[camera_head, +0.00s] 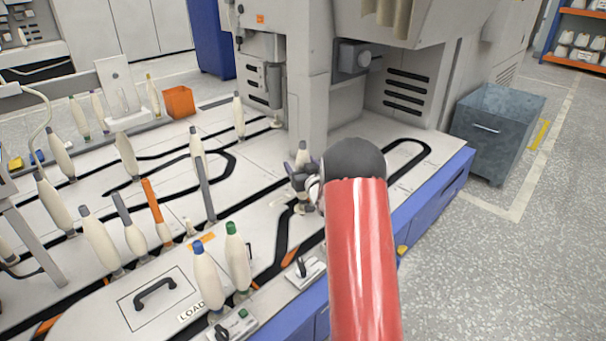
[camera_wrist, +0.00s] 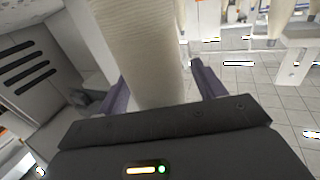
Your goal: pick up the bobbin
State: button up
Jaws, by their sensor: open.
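A cream bobbin (camera_head: 302,155) stands at my gripper (camera_head: 300,178) in the head view, by the machine's column. Its lower part is mostly hidden behind the gripper. In the wrist view the bobbin (camera_wrist: 143,50) is large and close, tilted in the picture, with its wound yarn showing. My gripper (camera_wrist: 160,92) is open. Its two purple fingers are on either side of the bobbin, and a gap shows between the bobbin and the right finger. I cannot tell whether the left finger touches it.
Several other bobbins stand on the white track table (camera_head: 150,235), including a blue-tipped one (camera_head: 208,278) and a green-tipped one (camera_head: 237,258). The grey machine (camera_head: 308,95) rises close behind the gripper. A grey metal bin (camera_head: 495,130) stands at the right on open floor.

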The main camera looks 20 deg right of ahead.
jog(key=c, duration=1.1)
